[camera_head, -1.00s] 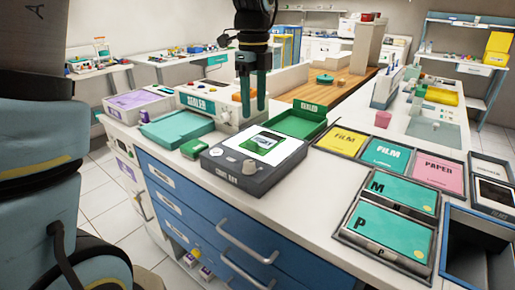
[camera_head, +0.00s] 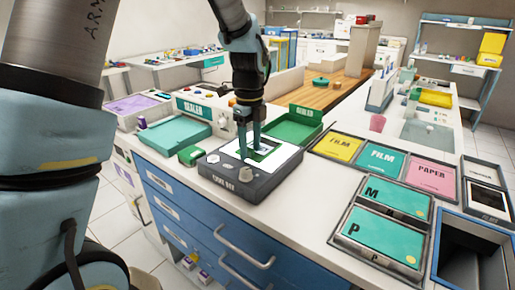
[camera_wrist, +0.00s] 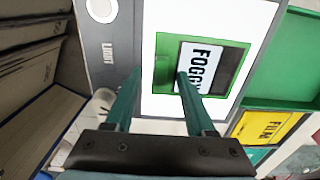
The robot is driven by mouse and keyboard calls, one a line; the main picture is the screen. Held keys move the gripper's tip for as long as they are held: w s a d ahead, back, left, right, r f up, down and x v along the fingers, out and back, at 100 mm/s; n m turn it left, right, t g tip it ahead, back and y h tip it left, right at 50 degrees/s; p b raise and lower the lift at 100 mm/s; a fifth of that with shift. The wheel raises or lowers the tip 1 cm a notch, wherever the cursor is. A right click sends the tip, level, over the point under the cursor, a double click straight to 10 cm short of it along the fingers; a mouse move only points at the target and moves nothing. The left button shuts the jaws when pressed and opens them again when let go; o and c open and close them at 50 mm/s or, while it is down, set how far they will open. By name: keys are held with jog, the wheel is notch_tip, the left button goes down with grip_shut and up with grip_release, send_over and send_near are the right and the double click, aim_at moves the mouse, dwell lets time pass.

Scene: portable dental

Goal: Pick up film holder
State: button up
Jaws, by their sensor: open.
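The film holder (camera_head: 265,151) is a flat green frame. It lies on the bright white panel of the grey light box (camera_head: 228,183). In the wrist view the film holder (camera_wrist: 169,62) shows a white label starting "FOGG" and a dark pane. My gripper (camera_head: 249,150) is open and empty, pointing down over the film holder, and its fingers hide part of it. In the wrist view my gripper (camera_wrist: 158,76) has one fingertip left of the green frame and the other over the label. I cannot tell whether the fingers touch anything.
Film and paper trays (camera_head: 379,157) fill the right. Bare white counter (camera_head: 300,208) lies between.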

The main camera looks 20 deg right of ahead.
jog(key=shift+c, duration=0.2)
grip_shut()
dwell(0.5)
